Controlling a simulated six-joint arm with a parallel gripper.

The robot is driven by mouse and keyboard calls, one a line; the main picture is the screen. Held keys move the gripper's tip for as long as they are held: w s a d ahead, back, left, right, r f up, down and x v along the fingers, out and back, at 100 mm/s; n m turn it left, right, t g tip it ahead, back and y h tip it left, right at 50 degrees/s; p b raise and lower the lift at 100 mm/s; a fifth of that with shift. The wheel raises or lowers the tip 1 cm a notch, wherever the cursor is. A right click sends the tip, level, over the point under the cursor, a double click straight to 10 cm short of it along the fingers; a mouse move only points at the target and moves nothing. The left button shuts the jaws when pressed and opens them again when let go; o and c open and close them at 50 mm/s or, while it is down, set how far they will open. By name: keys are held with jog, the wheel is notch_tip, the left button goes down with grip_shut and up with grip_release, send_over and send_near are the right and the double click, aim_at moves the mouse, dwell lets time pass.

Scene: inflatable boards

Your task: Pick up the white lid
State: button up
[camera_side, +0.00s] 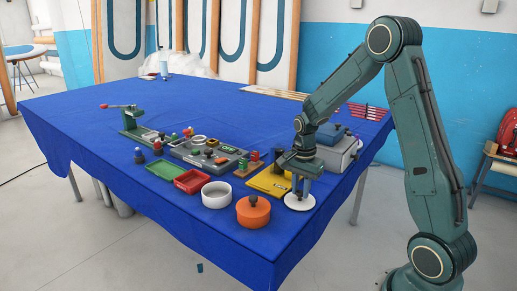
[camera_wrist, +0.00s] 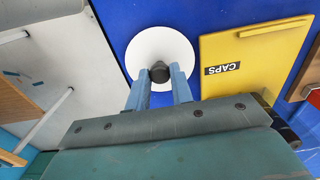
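The white lid (camera_side: 299,202) is a flat round disc with a dark knob, near the front right edge of the blue table. In the wrist view the white lid (camera_wrist: 181,48) lies under my gripper, with its dark knob (camera_wrist: 159,72) between the two blue fingertips. My gripper (camera_side: 300,190) points straight down over the lid, one finger on each side of the knob. The wrist view also shows my gripper (camera_wrist: 160,72). The fingertips look very close to the knob; I cannot tell whether they press on it. The lid looks level, at or near table height.
A yellow board marked CAPS (camera_wrist: 250,58) lies right of the lid in the wrist view. A grey case (camera_side: 338,152) stands behind my gripper. An orange pot (camera_side: 253,212) and a white round container (camera_side: 216,195) stand left of the lid. The far table is mostly clear.

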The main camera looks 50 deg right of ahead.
aim_at(300, 191)
grip_shut()
jog(key=shift+r, duration=0.75)
notch_tip(300, 191, up, 19)
jog(key=shift+f, duration=0.2)
dwell(0.3)
jog(key=w+a+f+n, duration=0.2)
jog(key=w+a+f, duration=0.1)
jog(key=w, duration=0.4)
jog(key=w+a+f+n, duration=0.2)
jog(key=w+a+f, duration=0.1)
jog(key=w+a, duration=0.3)
jog(key=w+a+f+n, duration=0.2)
jog(key=w+a, duration=0.3)
jog(key=w, duration=0.3)
jog(key=shift+f, duration=0.85)
jog(key=shift+f, duration=0.2)
